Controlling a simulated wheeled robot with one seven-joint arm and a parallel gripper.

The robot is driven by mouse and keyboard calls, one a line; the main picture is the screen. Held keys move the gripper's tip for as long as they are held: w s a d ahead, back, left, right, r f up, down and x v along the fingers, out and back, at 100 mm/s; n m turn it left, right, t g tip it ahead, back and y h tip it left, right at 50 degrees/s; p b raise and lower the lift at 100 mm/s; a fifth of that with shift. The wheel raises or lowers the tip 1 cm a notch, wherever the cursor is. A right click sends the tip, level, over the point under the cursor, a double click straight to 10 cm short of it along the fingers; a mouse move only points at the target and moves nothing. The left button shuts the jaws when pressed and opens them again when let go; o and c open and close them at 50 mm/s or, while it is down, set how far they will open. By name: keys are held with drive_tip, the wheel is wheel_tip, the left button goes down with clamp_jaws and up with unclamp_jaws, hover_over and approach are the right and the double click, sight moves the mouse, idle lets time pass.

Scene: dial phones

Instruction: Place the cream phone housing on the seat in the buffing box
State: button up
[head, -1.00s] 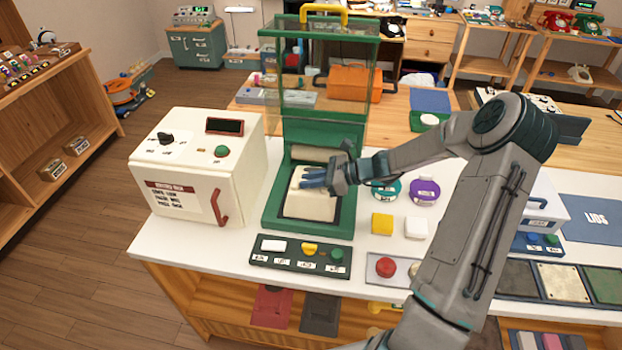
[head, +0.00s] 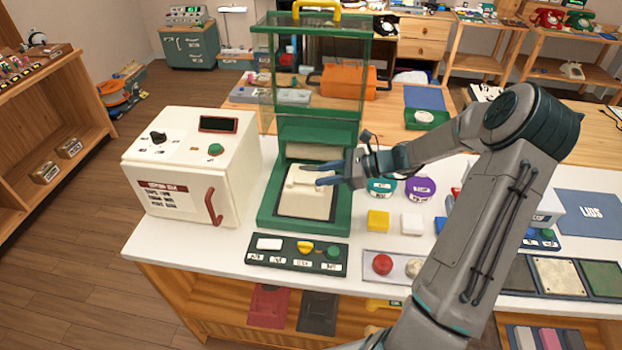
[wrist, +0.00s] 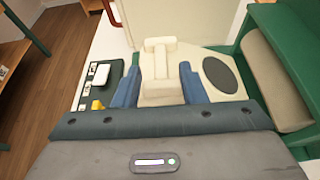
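The cream phone housing (head: 305,202) lies in the green buffing box (head: 262,222), under its raised clear cover (head: 318,80). In the wrist view the housing (wrist: 210,58) shows its raised cradle part (wrist: 160,72) and a dark round dial area. My gripper (head: 322,174) is just above the housing, reaching in from the right. Its blue fingers stand apart on either side of the cradle part in the wrist view (wrist: 160,85), with small gaps visible, so it looks open. The seat under the housing is mostly hidden.
A cream roller (wrist: 275,80) runs along the box's back. A white machine (head: 190,165) stands left of the box, a button panel (head: 297,255) in front. Yellow (head: 378,221) and white (head: 411,224) blocks and teal and purple round tins lie to the right.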

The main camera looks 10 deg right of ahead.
drive_tip(key=v, duration=0.5)
drive_tip(key=s+a+r+n+g+h, duration=0.4)
drive_tip(key=s+a+n+g+h, duration=0.15)
drive_tip(key=s+a+n, duration=0.3)
drive_tip(key=s+r+n+t+h, duration=0.1)
drive_tip(key=s+r+n+h, duration=0.2)
drive_tip(key=s+n, duration=0.4)
drive_tip(key=s+a+r+n+t+h, duration=0.1)
drive_tip(key=s+r+n+t+h, duration=0.1)
drive_tip(key=s+r+n+h, duration=0.2)
drive_tip(key=s+n, duration=0.3)
drive_tip(key=s, duration=0.2)
drive_tip(key=shift+s+r+b, duration=0.25)
drive_tip(key=shift+s+b, duration=0.05)
drive_tip(key=shift+s, duration=0.05)
drive_tip(key=shift+t, duration=0.25)
drive_tip(key=shift+c, duration=0.4)
